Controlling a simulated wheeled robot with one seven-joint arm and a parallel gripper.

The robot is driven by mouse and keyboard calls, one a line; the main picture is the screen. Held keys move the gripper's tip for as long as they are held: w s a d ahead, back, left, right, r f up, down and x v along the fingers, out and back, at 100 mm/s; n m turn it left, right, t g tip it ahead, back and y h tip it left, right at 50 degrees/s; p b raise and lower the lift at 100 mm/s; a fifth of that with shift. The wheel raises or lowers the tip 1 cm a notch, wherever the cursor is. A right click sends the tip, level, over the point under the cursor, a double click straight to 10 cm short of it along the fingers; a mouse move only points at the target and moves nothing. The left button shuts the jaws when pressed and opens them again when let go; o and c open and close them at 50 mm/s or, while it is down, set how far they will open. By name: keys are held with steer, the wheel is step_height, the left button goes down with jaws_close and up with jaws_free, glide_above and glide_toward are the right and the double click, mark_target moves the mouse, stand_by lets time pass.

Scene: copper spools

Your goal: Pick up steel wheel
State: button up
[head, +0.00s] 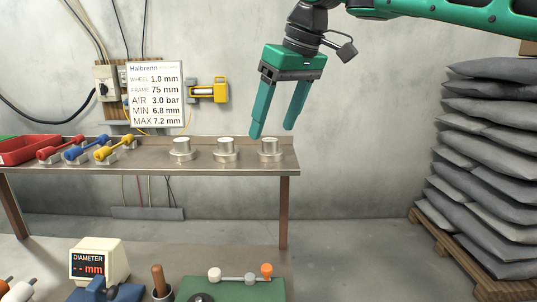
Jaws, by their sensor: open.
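Three stepped silver metal pieces stand upright in a row on the metal bench (150,158): a left one (181,149), a middle one (226,151) and a right one (269,151). They look alike, and I cannot tell which thing in view is the steel wheel. My green gripper (271,131) points down, open and empty, with its fingertips around or above the right piece in the picture. I cannot tell its depth relative to that piece, and I see no contact.
Red (60,147), blue (87,148) and yellow (114,147) handled tools rest left on the bench, beside a red tray (30,149). A diameter display (98,261) and green board (240,290) are in front. Grey sacks (490,140) stack at right.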

mark_target(271, 139)
steer(key=x, duration=0.4)
steer(key=shift+s, duration=0.15)
steer(key=shift+w+f, duration=0.2)
steer(key=shift+f, duration=0.3)
steer(key=c, duration=1.2)
